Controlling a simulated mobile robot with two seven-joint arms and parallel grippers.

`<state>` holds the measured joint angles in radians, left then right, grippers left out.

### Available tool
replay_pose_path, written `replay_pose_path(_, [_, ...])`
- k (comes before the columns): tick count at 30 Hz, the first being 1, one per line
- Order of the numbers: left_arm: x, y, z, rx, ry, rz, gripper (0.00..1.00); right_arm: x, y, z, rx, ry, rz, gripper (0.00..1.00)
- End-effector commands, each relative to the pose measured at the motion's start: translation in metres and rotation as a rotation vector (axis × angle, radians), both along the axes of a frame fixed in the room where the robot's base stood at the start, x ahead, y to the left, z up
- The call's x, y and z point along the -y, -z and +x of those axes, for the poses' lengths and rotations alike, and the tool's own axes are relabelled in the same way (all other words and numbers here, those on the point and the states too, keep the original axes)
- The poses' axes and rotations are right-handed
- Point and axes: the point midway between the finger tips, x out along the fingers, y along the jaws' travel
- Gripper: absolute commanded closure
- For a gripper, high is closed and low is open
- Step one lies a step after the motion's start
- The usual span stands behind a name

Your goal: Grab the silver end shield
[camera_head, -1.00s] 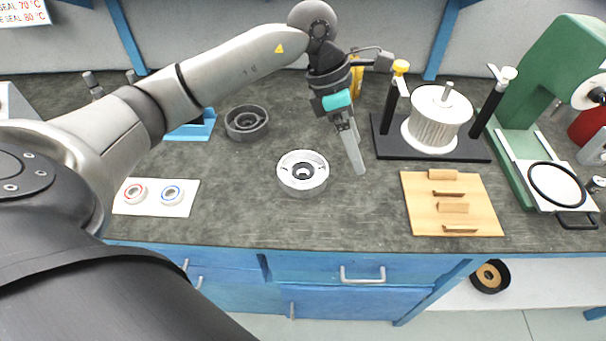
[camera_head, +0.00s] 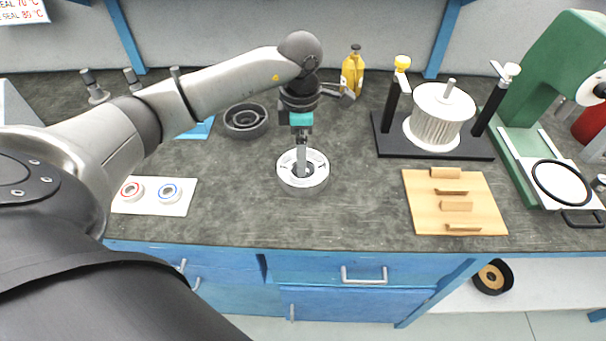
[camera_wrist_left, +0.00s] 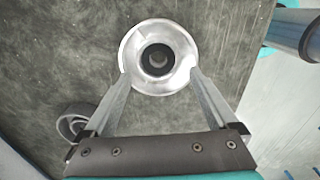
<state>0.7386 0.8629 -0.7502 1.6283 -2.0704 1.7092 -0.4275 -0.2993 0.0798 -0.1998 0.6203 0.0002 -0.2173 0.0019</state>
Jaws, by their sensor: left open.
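The silver end shield (camera_head: 316,181) is a round light-metal ring with a dark central bore, lying flat on the dark bench. It also shows in the left wrist view (camera_wrist_left: 158,35). My left gripper (camera_head: 301,166) points down over it, with its fingers in front of the bore in the head view. In the left wrist view my left gripper (camera_wrist_left: 158,75) is open, with one fingertip near each side of the shield's rim. I cannot tell whether the fingers touch it. My right gripper is not in view.
A dark grey ring part (camera_head: 246,122) lies behind and left. A white card (camera_head: 148,208) with two bearings is at the left. A wooden board (camera_head: 420,215) and the rotor stand (camera_head: 400,148) are to the right. A yellow bottle (camera_head: 353,72) stands behind.

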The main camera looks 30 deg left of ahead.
Motion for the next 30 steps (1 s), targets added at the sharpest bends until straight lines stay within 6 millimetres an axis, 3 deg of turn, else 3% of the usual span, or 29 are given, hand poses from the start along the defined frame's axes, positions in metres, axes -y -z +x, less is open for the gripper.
replay_pose_path(5, [0.001,0.013,0.001,-0.002,-0.001,-0.003,0.08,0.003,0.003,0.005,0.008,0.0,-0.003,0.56])
replay_pose_path(12, [0.003,0.049,0.004,-0.003,0.0,-0.002,0.08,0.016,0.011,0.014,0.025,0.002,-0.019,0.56])
replay_pose_path(20, [0.002,0.052,0.005,0.002,0.0,-0.001,0.08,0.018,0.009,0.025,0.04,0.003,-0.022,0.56])
replay_pose_path(30, [0.002,0.052,0.005,0.001,0.0,-0.001,0.45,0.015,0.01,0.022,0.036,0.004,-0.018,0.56])
